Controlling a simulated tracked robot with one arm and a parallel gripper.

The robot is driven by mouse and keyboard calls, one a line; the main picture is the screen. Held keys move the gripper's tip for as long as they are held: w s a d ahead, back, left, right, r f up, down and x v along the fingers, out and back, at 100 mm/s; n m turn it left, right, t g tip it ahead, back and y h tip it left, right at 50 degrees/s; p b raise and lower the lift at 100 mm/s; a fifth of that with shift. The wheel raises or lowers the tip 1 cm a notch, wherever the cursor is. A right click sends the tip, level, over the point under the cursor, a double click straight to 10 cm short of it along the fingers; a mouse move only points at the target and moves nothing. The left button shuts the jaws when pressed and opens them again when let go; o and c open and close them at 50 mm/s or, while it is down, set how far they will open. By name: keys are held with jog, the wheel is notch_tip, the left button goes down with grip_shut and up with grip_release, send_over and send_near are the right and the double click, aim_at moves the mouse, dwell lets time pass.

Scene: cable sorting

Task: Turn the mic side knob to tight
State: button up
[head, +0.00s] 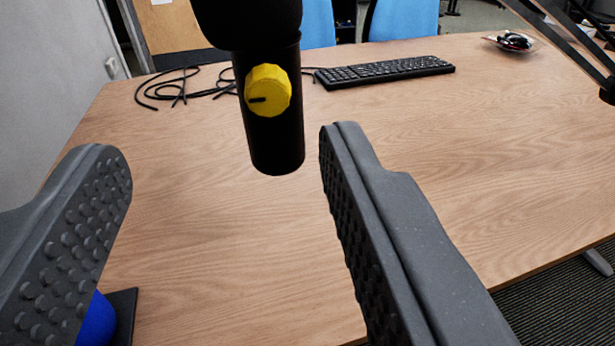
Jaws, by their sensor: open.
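The black mic (276,142) hangs upright at the top centre of the head view, and its upper part is cut off by the frame edge. The yellow side knob (270,88) is on the mic's face toward me. A short dark mark on the knob points left. My gripper (225,155) is open, with its two studded grey fingers apart and nothing between them. The knob and mic appear beyond and above the fingertips, and neither finger touches them.
A wooden table (220,260) fills the view, mostly clear. Black cables (170,90) and a keyboard (385,70) lie at the back. A small dish (510,42) is at far right. A blue object (97,322) is partly hidden behind the left finger. A dark arm (565,45) crosses the upper right.

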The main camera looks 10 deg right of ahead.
aim_at(266, 96)
jog(key=shift+h, duration=0.5)
jog(key=w+d+f, duration=0.1)
jog(key=w, duration=0.3)
jog(key=w+d+f, duration=0.1)
jog(key=w, duration=0.3)
jog(key=w+d+f, duration=0.1)
jog(key=w+f, duration=0.1)
jog(key=w, duration=0.2)
jog(key=shift+b, duration=0.35)
jog(key=shift+w+r, duration=0.1)
jog(key=shift+w, duration=0.35)
jog(key=shift+c, duration=0.3)
